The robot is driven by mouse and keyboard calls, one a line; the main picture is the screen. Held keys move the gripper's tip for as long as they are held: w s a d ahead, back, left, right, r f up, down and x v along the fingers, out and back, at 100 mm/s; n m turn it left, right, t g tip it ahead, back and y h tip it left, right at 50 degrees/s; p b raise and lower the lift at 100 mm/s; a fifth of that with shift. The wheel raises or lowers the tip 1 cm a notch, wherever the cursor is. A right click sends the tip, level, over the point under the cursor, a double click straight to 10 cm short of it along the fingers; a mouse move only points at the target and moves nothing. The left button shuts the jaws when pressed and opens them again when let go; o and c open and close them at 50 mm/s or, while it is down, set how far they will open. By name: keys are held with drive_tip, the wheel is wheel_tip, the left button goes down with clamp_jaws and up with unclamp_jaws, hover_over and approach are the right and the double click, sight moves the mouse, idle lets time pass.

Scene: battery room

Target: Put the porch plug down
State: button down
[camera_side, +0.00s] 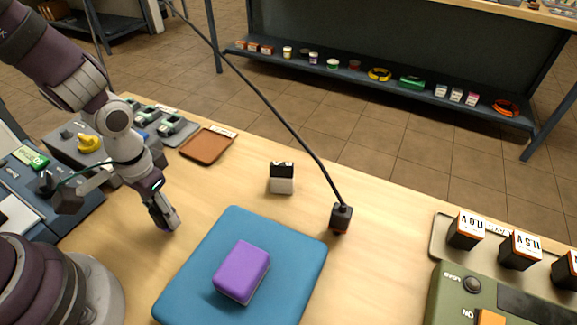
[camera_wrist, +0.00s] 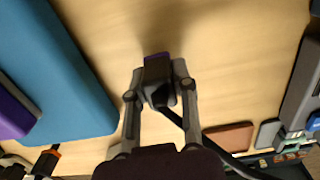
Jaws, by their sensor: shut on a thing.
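My gripper (camera_side: 165,218) is low over the wooden table, left of the blue mat, pointing down. In the wrist view my gripper (camera_wrist: 160,85) is shut on a dark plug (camera_wrist: 158,72) with a purple end. No name can be read on it, so I cannot confirm that it is the porch plug. A black cable runs from it towards the lower right. In the side view the fingers mostly hide this plug, and I cannot tell whether it touches the table. Another black plug (camera_side: 342,215) with a reddish end is at the end of a cable, right of the mat.
A purple block (camera_side: 242,270) lies on the blue mat (camera_side: 303,250). A small black-and-white block (camera_side: 282,180) stands behind it. A brown tray (camera_side: 207,147) and grey devices (camera_side: 172,131) are at the back left. Battery blocks (camera_side: 466,231) and a green unit (camera_side: 450,305) are at right.

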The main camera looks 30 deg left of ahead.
drive_tip(key=c, duration=0.9)
unclamp_jaws()
drive_tip(key=shift+f, duration=0.1)
wheel_tip(320, 180, up, 19)
drive_tip(key=s+a+t, duration=0.2)
drive_tip(key=t, duration=0.3)
drive_tip(key=shift+a+f, duration=0.15)
drive_tip(key=shift+a, duration=0.25)
drive_tip(key=shift+o, duration=1.1)
drive_tip(key=shift+s+a+t, duration=0.1)
drive_tip(key=shift+s+t, duration=0.05)
drive_tip(key=shift+t, duration=0.15)
